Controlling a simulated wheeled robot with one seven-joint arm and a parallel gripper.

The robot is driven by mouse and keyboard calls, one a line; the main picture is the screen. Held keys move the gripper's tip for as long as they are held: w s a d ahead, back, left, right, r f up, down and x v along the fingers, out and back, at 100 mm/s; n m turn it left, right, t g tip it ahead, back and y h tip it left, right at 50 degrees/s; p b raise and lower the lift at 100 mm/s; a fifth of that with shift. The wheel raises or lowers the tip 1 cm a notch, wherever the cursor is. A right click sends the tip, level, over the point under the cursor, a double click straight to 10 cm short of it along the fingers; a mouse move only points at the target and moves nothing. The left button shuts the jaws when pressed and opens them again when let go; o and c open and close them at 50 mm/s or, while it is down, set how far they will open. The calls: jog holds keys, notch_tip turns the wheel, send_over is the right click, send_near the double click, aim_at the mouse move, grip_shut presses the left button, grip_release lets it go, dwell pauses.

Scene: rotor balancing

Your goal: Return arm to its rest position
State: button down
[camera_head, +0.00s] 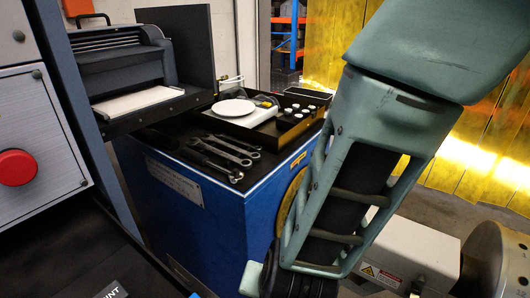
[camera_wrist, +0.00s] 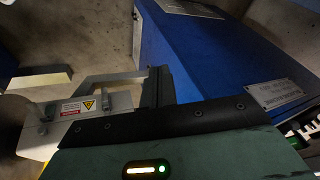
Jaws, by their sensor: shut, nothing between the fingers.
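My green arm (camera_head: 365,170) hangs down through the right half of the head view, in front of the blue cabinet's right side. Its lower end leaves that view at the bottom edge. In the wrist view my gripper (camera_wrist: 159,86) shows as dark fingers close together, with nothing held between them. The fingers stand between a light grey box with a warning label (camera_wrist: 85,106) and the blue cabinet (camera_wrist: 200,55). I cannot tell the exact gap to either.
The blue cabinet (camera_head: 215,218) carries several wrenches (camera_head: 222,153), a tray (camera_head: 300,118) and a white round plate (camera_head: 233,108). A metal cylinder (camera_head: 497,262) and the grey box (camera_head: 408,250) stand at lower right. A red button panel (camera_head: 30,150) is at left.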

jog(key=s+d+r+n+g+y, duration=0.2)
jog(key=s+r+n+g, duration=0.15)
jog(key=r+n, duration=0.45)
jog(key=s+d+r+n+h, duration=0.1)
jog(key=s+d+r, duration=0.1)
jog(key=d+r, duration=0.2)
jog(key=s+d+r+n+h+p, duration=0.1)
jog(key=s+d+r+h, duration=0.1)
jog(key=d, duration=0.5)
jog(key=shift+s+d+r+g, duration=0.15)
jog(key=shift+d+r+g, duration=0.25)
jog(key=shift+r, duration=0.45)
jog(key=shift+a, duration=0.1)
